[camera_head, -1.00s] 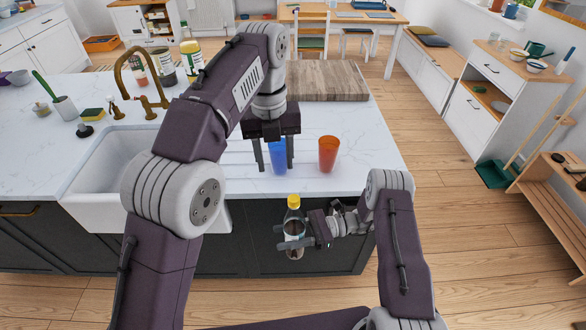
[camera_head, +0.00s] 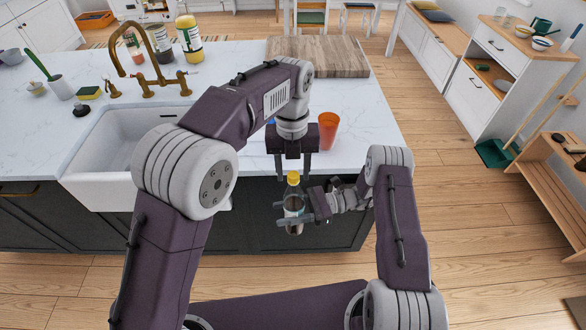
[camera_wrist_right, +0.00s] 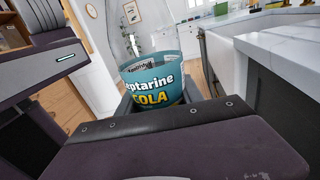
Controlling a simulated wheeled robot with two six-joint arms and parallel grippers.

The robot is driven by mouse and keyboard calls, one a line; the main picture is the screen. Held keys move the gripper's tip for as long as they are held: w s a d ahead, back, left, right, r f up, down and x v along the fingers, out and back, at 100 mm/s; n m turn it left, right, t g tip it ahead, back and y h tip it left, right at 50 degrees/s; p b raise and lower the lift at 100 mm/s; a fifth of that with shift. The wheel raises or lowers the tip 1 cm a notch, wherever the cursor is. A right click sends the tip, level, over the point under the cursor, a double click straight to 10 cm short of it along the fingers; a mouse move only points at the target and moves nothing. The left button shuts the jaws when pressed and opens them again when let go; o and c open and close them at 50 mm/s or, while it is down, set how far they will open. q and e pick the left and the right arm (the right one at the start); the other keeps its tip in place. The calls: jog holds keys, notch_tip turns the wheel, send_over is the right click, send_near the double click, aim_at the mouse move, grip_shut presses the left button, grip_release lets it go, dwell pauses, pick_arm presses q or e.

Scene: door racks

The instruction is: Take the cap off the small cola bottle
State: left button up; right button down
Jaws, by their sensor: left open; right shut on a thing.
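The small cola bottle (camera_head: 294,207) is upright with a yellow cap (camera_head: 293,178) on its top, in front of the counter's front edge. My right gripper (camera_head: 292,214) is shut around the bottle's body from the right. In the right wrist view the bottle's teal label (camera_wrist_right: 152,85) reads "COLA"; the cap is out of that view. My left gripper (camera_head: 292,166) points down above the bottle, open, with its fingers to either side of the cap. I cannot tell whether the fingers touch the cap.
An orange cup (camera_head: 328,130) stands on the counter just behind my left gripper. A blue cup (camera_head: 270,121) is mostly hidden behind my left arm. The sink (camera_head: 120,155) is at left, a wooden board (camera_head: 318,57) at the back.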

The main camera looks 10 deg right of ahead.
pick_arm(q)
grip_shut()
